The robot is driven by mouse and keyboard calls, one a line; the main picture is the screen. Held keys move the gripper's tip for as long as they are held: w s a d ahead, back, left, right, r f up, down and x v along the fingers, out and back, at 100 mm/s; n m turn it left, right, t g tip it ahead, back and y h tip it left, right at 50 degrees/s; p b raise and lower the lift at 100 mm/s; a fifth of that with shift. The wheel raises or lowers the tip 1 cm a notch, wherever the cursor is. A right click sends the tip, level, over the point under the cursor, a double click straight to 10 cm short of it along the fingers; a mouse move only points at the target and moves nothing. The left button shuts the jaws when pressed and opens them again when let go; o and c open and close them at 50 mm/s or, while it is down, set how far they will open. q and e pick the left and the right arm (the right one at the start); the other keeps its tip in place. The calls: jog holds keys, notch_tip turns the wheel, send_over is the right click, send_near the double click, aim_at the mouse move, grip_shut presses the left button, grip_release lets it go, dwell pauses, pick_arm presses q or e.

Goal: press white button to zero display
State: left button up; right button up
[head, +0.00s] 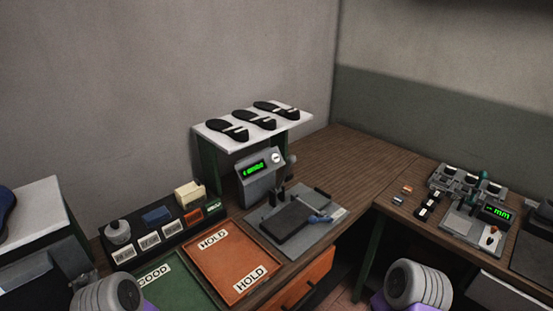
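A grey display box (261,175) stands on the wooden bench behind a grey press plate. Its lit green display (255,168) shows characters too small to read. A round white button (276,158) sits on its front, right of the display. A second device (476,222) at the right has a green display (496,212) with "mm" readable. Small red and white parts on it are too small to make out. Parts of my arms show at the bottom left and bottom right, well apart from both devices. Neither gripper's fingertips can be seen.
A white shelf (222,141) with several black soles stands behind the display box. A dark pad (287,222) lies on the press plate. An orange HOLD tray (237,247) and a green GOOD tray (180,290) lie at front left. Bare bench (350,158) lies right of the box.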

dwell(1.8)
pick_arm(q)
grip_shut()
dwell(1.5)
